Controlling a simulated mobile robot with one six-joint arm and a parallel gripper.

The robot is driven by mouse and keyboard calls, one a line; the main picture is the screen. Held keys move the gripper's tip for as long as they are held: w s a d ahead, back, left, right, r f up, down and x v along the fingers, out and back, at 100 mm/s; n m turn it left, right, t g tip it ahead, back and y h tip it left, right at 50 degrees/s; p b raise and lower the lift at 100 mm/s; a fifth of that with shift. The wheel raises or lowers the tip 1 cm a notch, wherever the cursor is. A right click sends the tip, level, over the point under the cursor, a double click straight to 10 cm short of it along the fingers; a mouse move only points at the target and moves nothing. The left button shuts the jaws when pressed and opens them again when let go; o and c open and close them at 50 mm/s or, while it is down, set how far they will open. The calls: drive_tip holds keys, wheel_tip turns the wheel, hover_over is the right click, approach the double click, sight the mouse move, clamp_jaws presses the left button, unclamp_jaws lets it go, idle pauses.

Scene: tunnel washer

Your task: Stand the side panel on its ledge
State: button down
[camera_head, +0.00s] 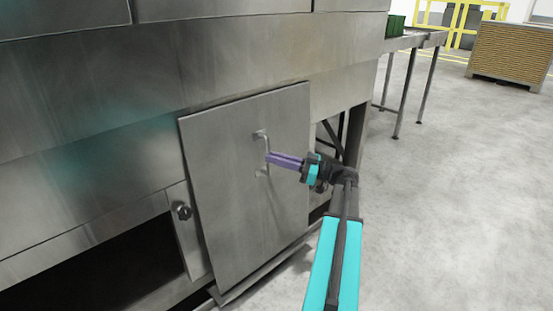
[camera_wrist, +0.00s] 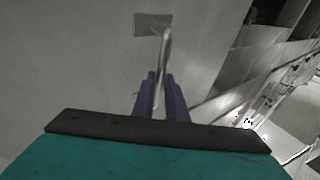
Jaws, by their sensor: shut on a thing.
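The side panel (camera_head: 235,190) is a flat grey metal sheet in the middle of the head view. It leans, a little tilted, in front of the opening in the washer's side. Its bottom edge is close to a narrow ledge (camera_head: 262,272); I cannot tell whether it rests on it. My gripper (camera_head: 270,160) is shut on the panel's bar handle (camera_head: 261,138). In the wrist view the purple fingers of my gripper (camera_wrist: 160,92) close around the handle (camera_wrist: 163,45), and the panel (camera_wrist: 80,60) fills the left side.
The washer body (camera_head: 110,110) rises behind and above the panel. A round knob (camera_head: 183,211) sits on a plate left of the panel. Dark openings show on both sides of it. A metal table (camera_head: 410,42) stands behind right. The floor (camera_head: 450,200) at right is clear.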

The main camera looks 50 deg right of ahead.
idle(0.4)
drive_tip(key=shift+f, duration=0.9)
idle(0.4)
drive_tip(key=c, duration=1.7)
unclamp_jaws()
drive_tip(key=p+v, duration=0.3)
drive_tip(key=v, duration=1)
drive_tip(key=shift+s+d+f, duration=0.15)
drive_tip(key=shift+s+f, duration=0.1)
drive_tip(key=shift+s, duration=0.1)
